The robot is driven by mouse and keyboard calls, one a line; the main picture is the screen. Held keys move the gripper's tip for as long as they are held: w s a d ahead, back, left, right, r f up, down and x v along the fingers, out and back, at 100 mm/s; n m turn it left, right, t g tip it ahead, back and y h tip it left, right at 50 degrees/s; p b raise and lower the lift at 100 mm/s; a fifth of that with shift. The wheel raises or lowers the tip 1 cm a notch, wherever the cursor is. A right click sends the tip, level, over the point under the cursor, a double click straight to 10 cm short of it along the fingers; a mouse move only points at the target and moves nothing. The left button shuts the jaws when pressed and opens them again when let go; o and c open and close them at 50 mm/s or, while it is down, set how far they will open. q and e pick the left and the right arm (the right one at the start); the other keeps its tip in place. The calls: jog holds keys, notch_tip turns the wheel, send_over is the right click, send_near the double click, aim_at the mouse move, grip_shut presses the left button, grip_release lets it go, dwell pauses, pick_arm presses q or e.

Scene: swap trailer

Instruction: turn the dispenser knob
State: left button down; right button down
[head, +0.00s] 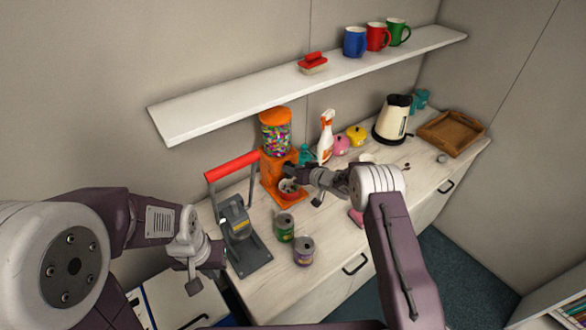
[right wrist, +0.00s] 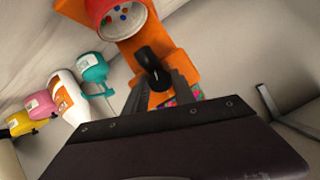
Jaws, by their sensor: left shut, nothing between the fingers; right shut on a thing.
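The orange candy dispenser (head: 276,158) stands on the counter below the shelf, with a clear jar of coloured candies on top. In the right wrist view the dispenser (right wrist: 126,48) shows its black knob (right wrist: 152,66) on the front. My right gripper (head: 291,174) is at the dispenser's front, and in the right wrist view its fingers (right wrist: 160,90) are shut on the black knob. My left gripper (head: 203,278) is shut and empty at the lower left, apart from the dispenser, near the grey press.
A grey press with a red handle (head: 232,166) stands left of the dispenser. A green can (head: 285,227) and a purple can (head: 304,251) stand in front. A spray bottle (head: 326,136), kettle (head: 392,119) and wooden tray (head: 451,132) are to the right. The shelf (head: 230,98) runs above.

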jog(key=c, duration=1.1)
grip_release()
jog(key=shift+o, duration=0.2)
jog(key=shift+d, duration=0.1)
jog(key=b+v, duration=0.2)
jog(key=v, duration=0.7)
jog(key=shift+r, duration=0.1)
